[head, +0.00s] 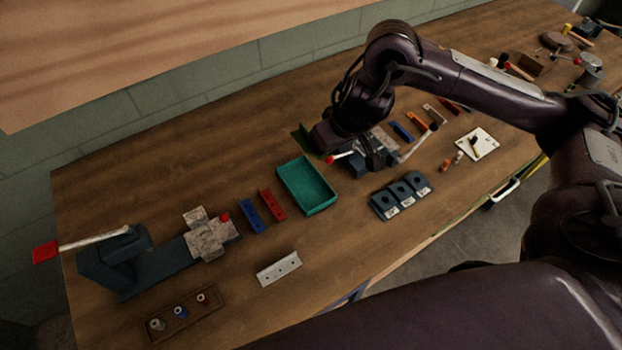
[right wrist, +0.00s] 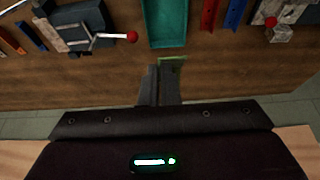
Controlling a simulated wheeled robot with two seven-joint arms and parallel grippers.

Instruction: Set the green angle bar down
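The green angle bar (head: 303,139) is at the back of the bench, beside my right gripper (head: 316,140) and partly hidden by it. In the right wrist view, the green bar (right wrist: 174,64) sits at the fingertips of my right gripper (right wrist: 161,75). The two fingers are close together and appear shut on the bar. I cannot tell whether the bar touches the bench top. My left gripper is not in the head view.
A teal tray (head: 307,186) lies just in front of the bar. Red (head: 272,204) and blue (head: 251,216) bars lie left of it. A grey clamp fixture with a red-tipped lever (right wrist: 90,38) stands close by. Bench left of the green bar is clear.

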